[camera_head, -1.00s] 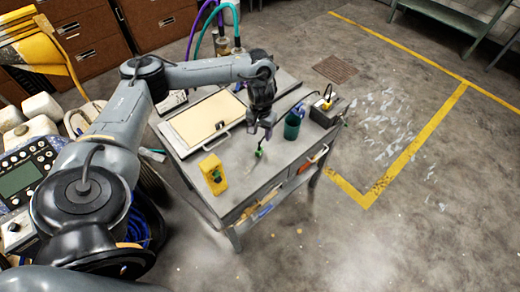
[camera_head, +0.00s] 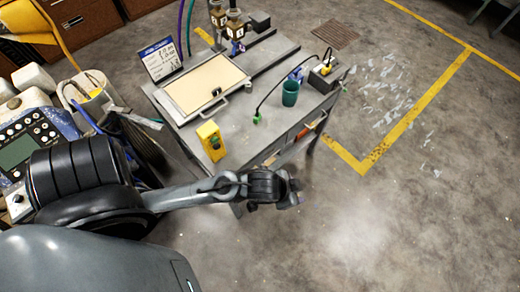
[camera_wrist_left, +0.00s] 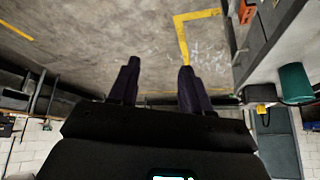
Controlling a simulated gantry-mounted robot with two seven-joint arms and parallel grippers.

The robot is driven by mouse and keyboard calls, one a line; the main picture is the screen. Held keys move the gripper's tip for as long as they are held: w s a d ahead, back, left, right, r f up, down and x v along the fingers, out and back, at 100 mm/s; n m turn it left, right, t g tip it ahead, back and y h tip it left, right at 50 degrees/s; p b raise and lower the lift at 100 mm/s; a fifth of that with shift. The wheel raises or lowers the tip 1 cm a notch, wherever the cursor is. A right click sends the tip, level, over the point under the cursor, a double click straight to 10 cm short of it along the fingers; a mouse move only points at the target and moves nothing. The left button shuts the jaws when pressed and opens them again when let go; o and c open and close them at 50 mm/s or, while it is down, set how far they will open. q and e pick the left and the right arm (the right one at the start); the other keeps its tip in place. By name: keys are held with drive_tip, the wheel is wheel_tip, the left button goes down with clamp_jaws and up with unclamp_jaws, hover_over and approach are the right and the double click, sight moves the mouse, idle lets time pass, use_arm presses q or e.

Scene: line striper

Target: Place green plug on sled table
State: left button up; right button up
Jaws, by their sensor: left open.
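The green plug (camera_head: 257,119) lies on the grey sled table (camera_head: 238,137), at the end of a black cable, left of the teal cup (camera_head: 290,93). The cable runs from the plug toward the black box with a yellow plug (camera_head: 324,68) at the table's right end. My left gripper (camera_head: 292,190) is off the table's front edge, apart from the plug. In the left wrist view its two dark fingers (camera_wrist_left: 157,82) are spread with nothing between them. My right gripper is not in view.
A yellow box with a green button (camera_head: 211,140) stands at the table's front left. A framed tan panel (camera_head: 205,87) and a display sign (camera_head: 160,58) are behind it. The teal cup also shows in the left wrist view (camera_wrist_left: 294,84). Open floor lies to the right.

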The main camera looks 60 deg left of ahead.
use_arm(q)
drive_tip(key=s+a+f+n+g+y, duration=0.1)
drive_tip(key=s+a+g, duration=0.1)
drive_tip(key=s+a, duration=0.3)
drive_tip(key=s, duration=0.3)
drive_tip(key=shift+s+a+g, duration=0.25)
drive_tip(key=shift+a+g, duration=0.1)
drive_tip(key=shift+g, duration=0.05)
drive_tip(key=shift+r, duration=0.1)
wheel_tip(320, 180, up, 25)
drive_tip(key=p, duration=2.5)
